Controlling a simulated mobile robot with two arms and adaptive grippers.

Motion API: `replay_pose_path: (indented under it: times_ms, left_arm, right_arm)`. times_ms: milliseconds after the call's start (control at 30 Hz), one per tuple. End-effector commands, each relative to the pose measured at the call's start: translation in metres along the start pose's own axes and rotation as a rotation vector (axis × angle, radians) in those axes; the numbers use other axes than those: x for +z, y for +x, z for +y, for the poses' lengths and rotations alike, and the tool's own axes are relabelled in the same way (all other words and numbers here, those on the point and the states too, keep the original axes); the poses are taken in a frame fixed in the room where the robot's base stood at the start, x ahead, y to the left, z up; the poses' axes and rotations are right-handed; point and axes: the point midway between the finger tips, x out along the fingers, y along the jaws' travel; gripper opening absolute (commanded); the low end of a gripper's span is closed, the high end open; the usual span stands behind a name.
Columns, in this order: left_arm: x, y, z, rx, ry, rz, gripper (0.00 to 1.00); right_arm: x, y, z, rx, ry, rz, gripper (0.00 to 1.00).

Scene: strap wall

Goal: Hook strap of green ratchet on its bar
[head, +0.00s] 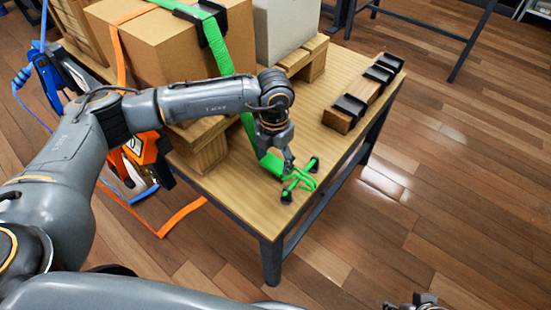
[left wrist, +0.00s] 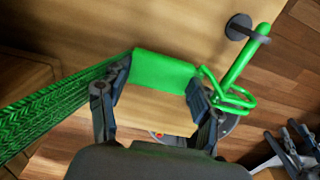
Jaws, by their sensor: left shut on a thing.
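The green strap (head: 224,52) runs over the cardboard box and down to the table's near right corner. My left gripper (head: 288,165) is shut on the strap's flat green end, which shows between its fingers (left wrist: 158,98) in the left wrist view (left wrist: 163,70). A green wire hook (left wrist: 228,92) extends from this end. The green bar (left wrist: 246,56) stands between dark round mounts, and the hook's wire overlaps its lower part. I cannot tell whether the hook is around the bar or beside it. My right gripper (head: 418,301) shows only partly.
A cardboard box (head: 165,50) stands on a wooden pallet on the table (head: 240,200). An orange ratchet (head: 143,150) and a blue ratchet (head: 50,82) hang at the left. A wooden block with dark brackets (head: 345,118) lies at the table's right side.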

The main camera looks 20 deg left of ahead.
Motion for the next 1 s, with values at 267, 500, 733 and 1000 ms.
replay_pose_path:
  times_ms: [267, 500, 733, 1000]
  left_arm:
    - [0.0, 0.001, 0.012, 0.0, -0.002, -0.001, 0.27]
    - [0.0, 0.002, 0.021, 0.0, -0.002, -0.001, 0.27]
    - [0.0, 0.002, 0.025, 0.0, -0.001, -0.001, 0.27]
    - [0.0, 0.003, 0.026, 0.0, -0.001, -0.001, 0.27]
  right_arm:
    - [0.001, 0.003, 0.0, 0.0, 0.0, 0.0, 0.4]
    - [0.001, 0.005, 0.0, 0.0, 0.0, 0.0, 0.4]
    - [0.002, 0.005, 0.0, 0.0, 0.0, 0.0, 0.4]
    - [0.002, 0.006, 0.0, 0.0, 0.0, 0.0, 0.4]
